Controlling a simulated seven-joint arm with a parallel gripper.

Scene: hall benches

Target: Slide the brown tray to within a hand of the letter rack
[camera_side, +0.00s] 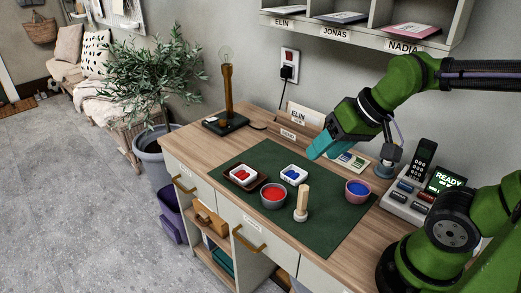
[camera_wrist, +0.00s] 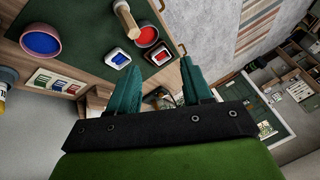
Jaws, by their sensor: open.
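The brown tray (camera_side: 234,181) lies on the left part of the green mat in the side view, with a white dish (camera_side: 243,174) of red on it. A low holder labelled ELIN (camera_side: 311,118), which looks like the letter rack, stands against the wall at the back of the desk. My gripper (camera_side: 315,152) is above the back edge of the mat, right of the tray and apart from it. In the wrist view its two teal fingers (camera_wrist: 162,68) are spread with nothing between them.
Near the tray are a white dish with blue (camera_side: 293,175), a grey bowl with red (camera_side: 273,197) and a wooden-handled stamp (camera_side: 302,203). A pink bowl with blue (camera_side: 357,192) stands at right. A lamp (camera_side: 227,95) is at back left. Bare mat lies in front.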

